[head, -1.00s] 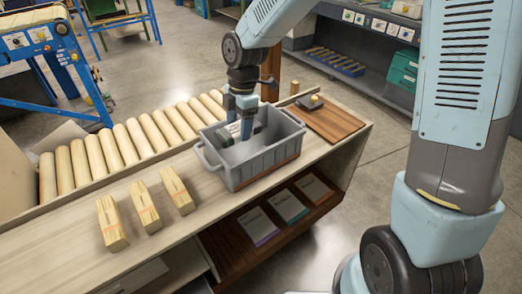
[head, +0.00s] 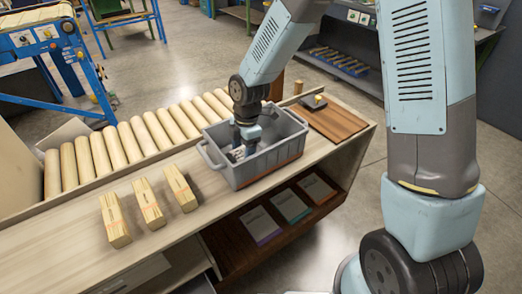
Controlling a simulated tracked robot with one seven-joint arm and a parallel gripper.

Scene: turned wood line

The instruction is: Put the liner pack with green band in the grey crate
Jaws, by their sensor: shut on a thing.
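The grey crate (head: 262,168) stands on the wooden bench, open at the top. My gripper (head: 243,150) reaches down into its left part and is shut on a small pale pack (head: 235,155), which I take as the liner pack with green band. The pack is inside the crate walls, low down and mostly hidden by my gripper and the near wall. Its band is not clear now, and I cannot tell whether it touches the crate floor.
Three wood bundles with reddish bands (head: 148,204) lie left of the crate. A row of wooden rollers (head: 130,142) runs behind. A brown board with a small dark item (head: 335,120) is at the right. Flat packs (head: 290,205) lie on the shelf below.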

